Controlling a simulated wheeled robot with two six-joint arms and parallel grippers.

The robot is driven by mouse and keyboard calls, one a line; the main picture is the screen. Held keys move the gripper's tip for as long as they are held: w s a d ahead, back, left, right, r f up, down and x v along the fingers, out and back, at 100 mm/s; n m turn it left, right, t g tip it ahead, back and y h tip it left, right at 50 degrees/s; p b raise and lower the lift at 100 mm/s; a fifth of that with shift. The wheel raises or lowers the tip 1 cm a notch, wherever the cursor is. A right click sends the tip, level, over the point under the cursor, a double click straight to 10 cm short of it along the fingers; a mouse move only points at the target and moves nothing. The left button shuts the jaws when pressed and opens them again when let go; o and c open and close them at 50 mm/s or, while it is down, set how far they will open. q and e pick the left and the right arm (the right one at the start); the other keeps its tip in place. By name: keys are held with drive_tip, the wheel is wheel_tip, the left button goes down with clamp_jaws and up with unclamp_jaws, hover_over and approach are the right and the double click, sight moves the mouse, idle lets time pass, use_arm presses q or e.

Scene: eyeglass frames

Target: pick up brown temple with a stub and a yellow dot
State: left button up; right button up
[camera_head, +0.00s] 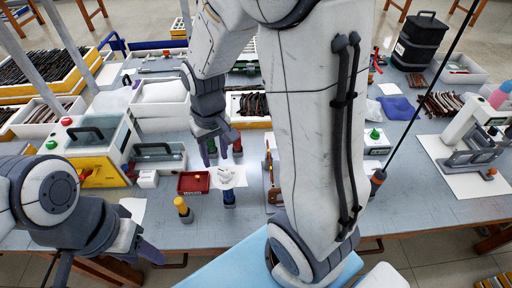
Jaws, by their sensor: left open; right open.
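I cannot single out a brown temple with a stub and a yellow dot; any such marks are too small to see. Brown strips (269,180) stand upright-looking on the table just right of centre, partly hidden by my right arm. More brown temples (441,104) lie bundled at the right, and dark ones (252,104) fill a white box at the back. My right gripper (217,158) is open and empty, pointing down above a white round piece (228,176). My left gripper (148,252) is open and empty at the table's front left edge.
A small red tray (193,183) and a yellow-topped bottle (183,209) stand left of the white piece. A white and yellow machine (93,150) is at the left, a white press (474,135) at the right.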

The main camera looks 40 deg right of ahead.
drive_tip(key=w+d+f+m, duration=0.1)
drive_tip(key=d+f+m, duration=0.1)
drive_tip(key=d, duration=0.4)
drive_tip(key=w+d+f+m, duration=0.1)
drive_tip(key=w+d+f, duration=0.1)
drive_tip(key=d, duration=0.3)
drive_tip(key=m+p, duration=0.2)
drive_tip(key=m, duration=0.1)
hover_over(270, 161)
wheel_tip(270, 161, down, 8)
drive_tip(key=shift+d+r, duration=0.1)
drive_tip(key=shift+r, duration=0.1)
wheel_tip(270, 161, down, 5)
drive_tip(key=shift+p, duration=0.65)
drive_tip(key=shift+f, duration=0.5)
clamp_jaws()
